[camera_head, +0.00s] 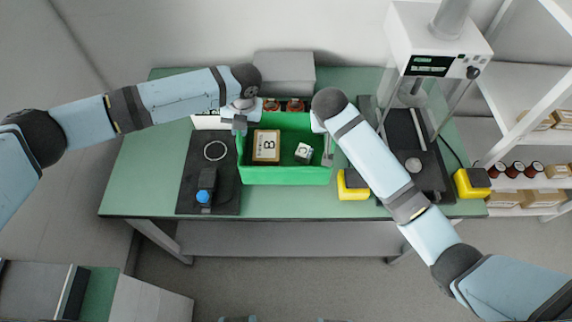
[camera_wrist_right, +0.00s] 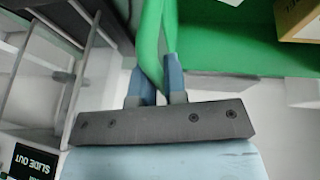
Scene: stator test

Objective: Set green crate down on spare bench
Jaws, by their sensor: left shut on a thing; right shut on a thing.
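The green crate (camera_head: 285,176) is at the middle of a green-topped bench (camera_head: 140,172) in the head view; I cannot tell whether it rests on the bench or is just above it. It looks level. Inside are a tan box marked B (camera_head: 266,146) and a small white block (camera_head: 303,153). My left gripper (camera_head: 239,127) is shut on the crate's left wall. My right gripper (camera_head: 325,145) is shut on its right wall. In the right wrist view, the fingers (camera_wrist_right: 157,82) straddle the green wall (camera_wrist_right: 152,45). No label tells whether this is the spare bench.
A black mat (camera_head: 225,185) with a ring and a blue-knobbed device lies left of the crate. Yellow-and-black blocks (camera_head: 352,190) and a white test machine (camera_head: 437,45) stand right. A grey box (camera_head: 284,72) is behind. Shelves (camera_head: 525,90) stand far right. The bench's left end is clear.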

